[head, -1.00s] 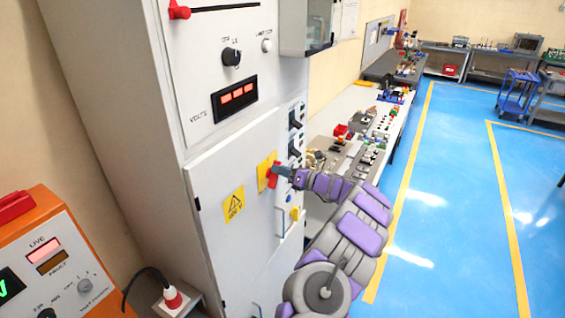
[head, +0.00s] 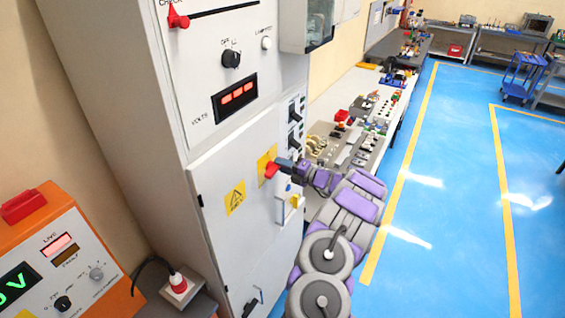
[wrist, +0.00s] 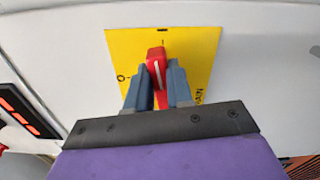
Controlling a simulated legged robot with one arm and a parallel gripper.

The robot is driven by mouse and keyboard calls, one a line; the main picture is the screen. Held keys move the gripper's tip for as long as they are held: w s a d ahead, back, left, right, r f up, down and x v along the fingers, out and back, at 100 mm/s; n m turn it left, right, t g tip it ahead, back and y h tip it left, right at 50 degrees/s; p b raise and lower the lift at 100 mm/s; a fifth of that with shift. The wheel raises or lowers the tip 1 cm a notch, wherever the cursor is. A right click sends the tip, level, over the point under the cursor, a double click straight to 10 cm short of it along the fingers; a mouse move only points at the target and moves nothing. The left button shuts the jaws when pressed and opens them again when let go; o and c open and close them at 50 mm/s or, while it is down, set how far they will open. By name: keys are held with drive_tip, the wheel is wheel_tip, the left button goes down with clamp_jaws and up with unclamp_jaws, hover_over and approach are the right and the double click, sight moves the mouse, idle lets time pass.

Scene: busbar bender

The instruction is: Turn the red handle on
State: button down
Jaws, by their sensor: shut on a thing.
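The red handle (wrist: 156,66) sits on a yellow plate (wrist: 118,45) on the grey cabinet door. In the wrist view its white line leans slightly, with its top a little left of its lower end. The fingers of my gripper (wrist: 159,85) are on both sides of the handle, shut on it. In the head view the red handle (head: 271,169) shows at the tip of my gripper (head: 281,164). The plate has an "O" mark at left and partly hidden lettering at lower right.
A grey cabinet (head: 225,170) carries a black knob (head: 231,59), a red "VOLTS" display (head: 236,98) and another red handle (head: 178,17) higher up. An orange meter box (head: 62,265) stands at lower left. A workbench (head: 358,110) runs behind my arm.

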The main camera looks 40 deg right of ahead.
drive_tip(key=shift+m, duration=0.9)
drive_tip(key=shift+f, duration=0.1)
drive_tip(key=c, duration=1.5)
unclamp_jaws()
drive_tip(key=o, duration=0.5)
drive_tip(key=shift+w+d+f, duration=0.25)
drive_tip(key=shift+w+f, duration=0.05)
drive_tip(key=shift+w, duration=0.05)
drive_tip(key=shift+s+r, duration=0.1)
drive_tip(key=shift+s, duration=0.05)
drive_tip(key=shift+s, duration=0.1)
drive_tip(key=b+v, duration=0.2)
drive_tip(key=v, duration=1.5)
drive_tip(key=shift+d, duration=0.15)
